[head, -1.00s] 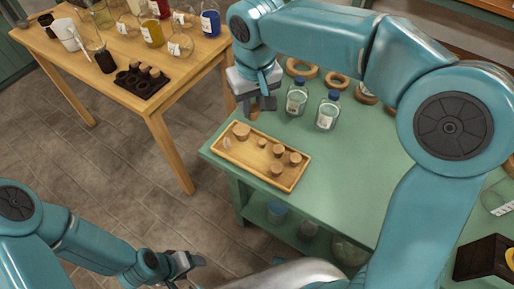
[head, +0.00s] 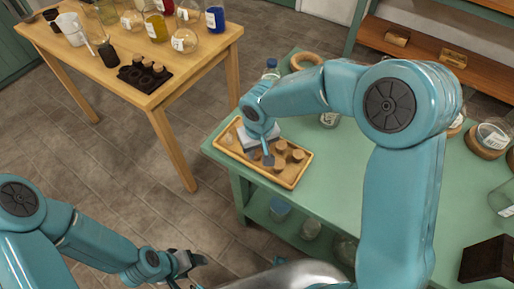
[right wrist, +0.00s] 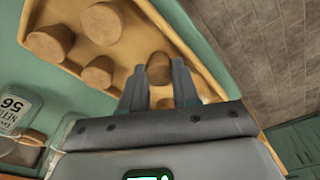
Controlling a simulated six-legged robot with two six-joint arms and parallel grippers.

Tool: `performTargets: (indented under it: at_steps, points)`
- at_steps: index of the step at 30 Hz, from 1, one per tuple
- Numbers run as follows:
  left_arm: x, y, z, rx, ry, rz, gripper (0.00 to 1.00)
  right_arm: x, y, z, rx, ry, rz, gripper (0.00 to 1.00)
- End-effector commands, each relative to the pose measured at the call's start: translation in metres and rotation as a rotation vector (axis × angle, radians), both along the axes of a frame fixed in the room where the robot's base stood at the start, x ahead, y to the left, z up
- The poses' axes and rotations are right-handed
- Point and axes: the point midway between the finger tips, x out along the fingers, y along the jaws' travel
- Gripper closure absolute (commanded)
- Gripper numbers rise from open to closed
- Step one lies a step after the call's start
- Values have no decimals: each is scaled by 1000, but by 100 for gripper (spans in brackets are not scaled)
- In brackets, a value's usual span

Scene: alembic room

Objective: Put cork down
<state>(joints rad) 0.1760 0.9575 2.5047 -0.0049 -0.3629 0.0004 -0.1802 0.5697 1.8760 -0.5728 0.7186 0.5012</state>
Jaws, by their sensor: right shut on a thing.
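My right gripper (head: 267,158) reaches down over the wooden tray (head: 292,184) on the green table. In the right wrist view its fingers (right wrist: 158,78) are shut on a small brown cork (right wrist: 159,66), low over the tray (right wrist: 185,50). I cannot tell whether this cork touches the tray floor. Three other corks stand near it: one cork (right wrist: 50,43), a second (right wrist: 103,22) and a third (right wrist: 98,72). The gripper and wrist hide part of the tray's middle in the head view. My left gripper (head: 187,263) hangs low at the left, away from the table; its jaws are unclear.
The green table (head: 345,170) has free room right of the tray. Jars and cork rings stand at its back and right; a dark box (head: 487,260) is at the front right. A wooden table (head: 195,65) with bottles and a dark cork rack (head: 147,76) stands at the left.

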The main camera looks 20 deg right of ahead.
Motion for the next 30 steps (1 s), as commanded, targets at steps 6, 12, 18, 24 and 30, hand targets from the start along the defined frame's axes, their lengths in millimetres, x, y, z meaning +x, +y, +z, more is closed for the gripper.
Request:
performTargets:
  at_steps: [6,12,18,24,30]
  points:
    - [0,0,0,0,0,0,34,0,0,0,0,-1,0,100]
    - [0,0,-3,0,0,0,34,0,0,-2,0,-1,0,50]
    - [0,0,-3,0,0,0,34,0,0,-2,0,0,0,44]
    - [0,0,3,0,0,0,34,0,0,5,0,-2,0,44]
    - [0,0,4,0,0,0,34,-4,0,44,1,-7,-1,44]
